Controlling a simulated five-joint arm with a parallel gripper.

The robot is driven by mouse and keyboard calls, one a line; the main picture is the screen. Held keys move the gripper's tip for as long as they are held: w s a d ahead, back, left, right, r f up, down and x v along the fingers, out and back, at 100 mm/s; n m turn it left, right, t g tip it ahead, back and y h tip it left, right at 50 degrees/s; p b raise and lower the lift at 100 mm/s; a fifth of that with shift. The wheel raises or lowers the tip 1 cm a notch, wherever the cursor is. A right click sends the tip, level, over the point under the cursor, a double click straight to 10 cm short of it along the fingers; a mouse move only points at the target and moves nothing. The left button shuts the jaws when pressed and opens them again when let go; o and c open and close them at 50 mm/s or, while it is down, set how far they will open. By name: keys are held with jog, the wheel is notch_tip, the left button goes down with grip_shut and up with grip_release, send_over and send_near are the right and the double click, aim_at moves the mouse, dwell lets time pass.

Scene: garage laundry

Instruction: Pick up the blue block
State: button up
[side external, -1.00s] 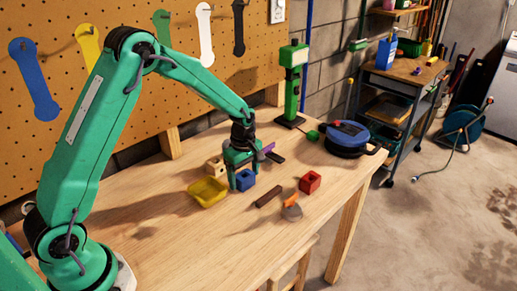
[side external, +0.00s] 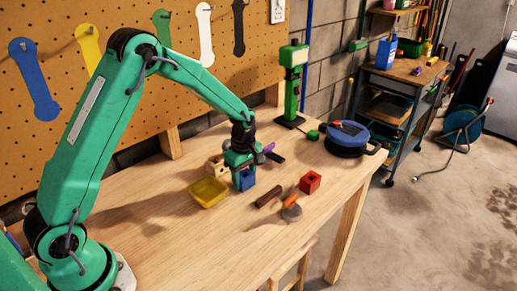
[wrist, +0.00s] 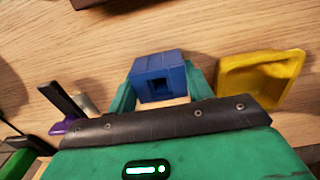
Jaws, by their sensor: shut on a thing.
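The blue block (side external: 244,180) is a small cube with a square hole in one face. It is at the middle of the wooden table, beside the yellow tray. My gripper (side external: 241,170) points down over it, with its green fingers on either side of the block. The wrist view shows the blue block (wrist: 158,70) between the two green fingers of my gripper (wrist: 160,88), shut on it. The block is at or very near the table top; I cannot tell whether it touches.
The yellow tray (side external: 207,192) is just left of the block; it also shows in the wrist view (wrist: 242,82). A wooden block (side external: 215,165) stands behind. A brown bar (side external: 268,197), a red block (side external: 310,181) and an orange-handled tool (side external: 291,206) lie to the right. The front left table is clear.

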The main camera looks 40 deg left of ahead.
jog(key=shift+r, duration=0.15)
jog(key=shift+r, duration=0.5)
jog(key=r, duration=0.3)
jog(key=shift+s+d+r, duration=0.1)
jog(key=shift+d, duration=0.2)
jog(key=s+d+r, duration=0.5)
jog(key=d+r, duration=0.1)
jog(key=d, duration=0.3)
jog(key=shift+d+r, duration=0.25)
jog(key=shift+d, duration=0.15)
jog(key=w+d+f, duration=0.1)
jog(key=w+d, duration=0.1)
jog(key=w, duration=0.4)
jog(key=shift+w+d+f, duration=0.1)
jog(key=shift+f, duration=0.25)
jog(key=shift+f, duration=4.45)
